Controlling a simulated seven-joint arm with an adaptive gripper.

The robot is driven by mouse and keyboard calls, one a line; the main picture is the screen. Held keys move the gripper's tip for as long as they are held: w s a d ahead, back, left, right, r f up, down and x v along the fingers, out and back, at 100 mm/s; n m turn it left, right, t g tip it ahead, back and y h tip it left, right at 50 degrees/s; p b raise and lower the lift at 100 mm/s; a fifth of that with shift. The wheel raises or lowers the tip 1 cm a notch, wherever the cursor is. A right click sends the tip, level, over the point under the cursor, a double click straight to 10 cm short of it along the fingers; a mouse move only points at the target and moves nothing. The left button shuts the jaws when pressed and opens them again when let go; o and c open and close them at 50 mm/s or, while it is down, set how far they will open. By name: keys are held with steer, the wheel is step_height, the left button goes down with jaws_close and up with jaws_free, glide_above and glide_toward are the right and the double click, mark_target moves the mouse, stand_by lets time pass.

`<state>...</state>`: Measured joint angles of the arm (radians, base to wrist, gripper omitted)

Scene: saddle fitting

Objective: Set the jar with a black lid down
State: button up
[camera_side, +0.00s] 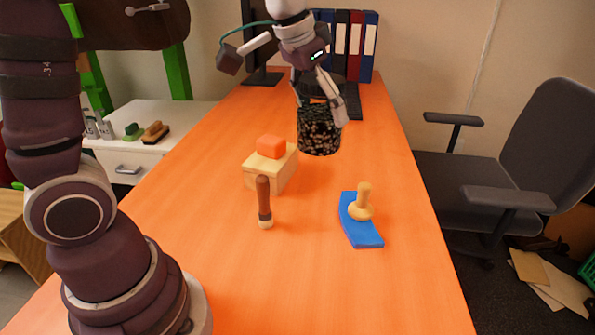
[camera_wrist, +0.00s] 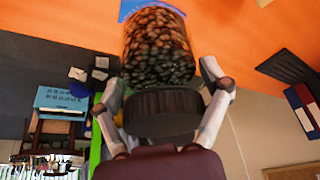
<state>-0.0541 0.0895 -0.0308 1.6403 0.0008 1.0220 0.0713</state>
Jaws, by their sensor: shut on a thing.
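The jar (camera_side: 319,132) is filled with dark brown, speckled contents. Its black lid (camera_wrist: 162,112) faces my gripper in the wrist view, with the jar body (camera_wrist: 157,48) beyond it. My gripper (camera_side: 322,103) is shut on the jar near its lid end, with one finger on each side. In the side view the jar hangs nearly upright, lid up, over the far half of the orange table (camera_side: 225,150). The gap between its base and the table cannot be judged exactly.
Nearer on the table are a wooden block (camera_side: 270,172) with an orange cube (camera_side: 271,146) on it, a brown-handled tool (camera_side: 264,202), and a blue plate (camera_side: 361,232) with a wooden knob (camera_side: 362,204). Binders (camera_side: 355,45) and a monitor stand behind. The right table strip looks clear.

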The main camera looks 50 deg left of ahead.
steer(key=s+d+m+h, duration=0.1)
steer(key=d+m+h, duration=0.2)
steer(key=d+m, duration=0.85)
steer(key=d+f+n, duration=0.1)
steer(key=f, duration=0.5)
steer(key=d+f+n, duration=0.1)
steer(key=f+n, duration=0.1)
steer(key=f, duration=0.5)
steer(key=d+f+n, duration=0.2)
steer(key=f, duration=0.4)
steer(key=shift+f+g, duration=0.15)
steer(key=shift+g, duration=0.15)
steer(key=shift+f, duration=0.1)
steer(key=o, duration=1.2)
steer(key=v, duration=1.2)
steer(key=s+a+r+n+y, duration=0.1)
steer(key=s+a+r+n, duration=0.1)
steer(key=s+a, duration=0.1)
steer(key=s+a+r+n+t+y, duration=0.1)
steer(key=s+a+n, duration=0.1)
steer(key=s+a, duration=0.1)
steer(key=s+a+r+n+y, duration=0.1)
steer(key=s+a+r+n, duration=0.1)
steer(key=a, duration=0.3)
steer(key=shift+s+a+r+n+t, duration=0.35)
steer(key=shift+s+a+n+t, duration=0.05)
steer(key=shift+n, duration=0.15)
